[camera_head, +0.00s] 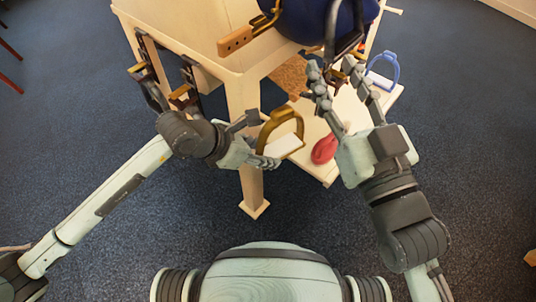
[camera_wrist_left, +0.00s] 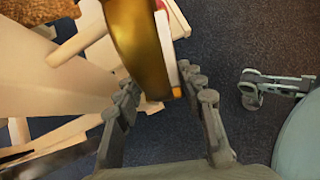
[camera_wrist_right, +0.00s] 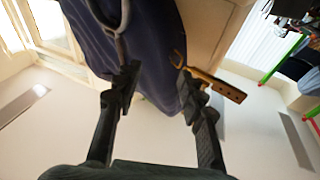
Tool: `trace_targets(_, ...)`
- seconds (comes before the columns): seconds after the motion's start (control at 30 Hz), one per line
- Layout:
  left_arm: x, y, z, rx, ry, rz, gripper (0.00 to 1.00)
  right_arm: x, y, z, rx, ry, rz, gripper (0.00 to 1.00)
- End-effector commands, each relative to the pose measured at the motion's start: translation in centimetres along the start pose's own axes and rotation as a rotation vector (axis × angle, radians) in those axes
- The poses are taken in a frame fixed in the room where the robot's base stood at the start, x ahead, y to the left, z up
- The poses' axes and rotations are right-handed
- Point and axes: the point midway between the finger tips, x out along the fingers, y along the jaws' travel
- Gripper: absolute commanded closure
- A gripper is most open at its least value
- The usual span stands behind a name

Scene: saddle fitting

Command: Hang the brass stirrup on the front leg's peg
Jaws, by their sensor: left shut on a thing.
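The brass stirrup (camera_head: 296,118), an arch with a white tread, is held in my left gripper (camera_head: 262,156), beside the front leg (camera_head: 244,98) of the cream stand. In the left wrist view the stirrup (camera_wrist_left: 137,45) rises large between the fingers. A pale peg-like rod (camera_wrist_left: 76,38) sticks out from the cream leg there, apart from the stirrup. My right gripper (camera_head: 340,82) is open just below the dark blue saddle (camera_head: 305,18). In the right wrist view its fingers (camera_wrist_right: 158,82) are spread in front of the saddle's blue side.
A cream shelf (camera_head: 318,172) under the stand carries a red object (camera_head: 325,148) and a blue stirrup (camera_head: 386,70). A tan strap (camera_head: 236,40) with holes hangs from the saddle. Dark fittings hang on the stand's left side.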

Motion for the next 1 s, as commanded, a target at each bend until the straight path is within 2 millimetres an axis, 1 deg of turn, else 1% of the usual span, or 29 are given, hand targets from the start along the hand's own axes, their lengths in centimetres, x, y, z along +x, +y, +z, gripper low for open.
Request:
trace_targets(0.57,-0.3,3.1,-0.8,0.000,-0.002,0.002,1.00,-0.3,-1.0,-3.2,0.029,0.167,-0.016,0.60)
trace_targets(0.7,0.0,3.4,-1.2,0.000,-0.002,0.001,1.00,-0.3,-0.7,-4.3,0.022,0.238,-0.012,0.60)
trace_targets(1.0,0.4,4.3,-1.8,0.000,-0.001,0.006,1.00,-0.7,-0.4,-5.6,0.016,0.335,-0.008,0.60)
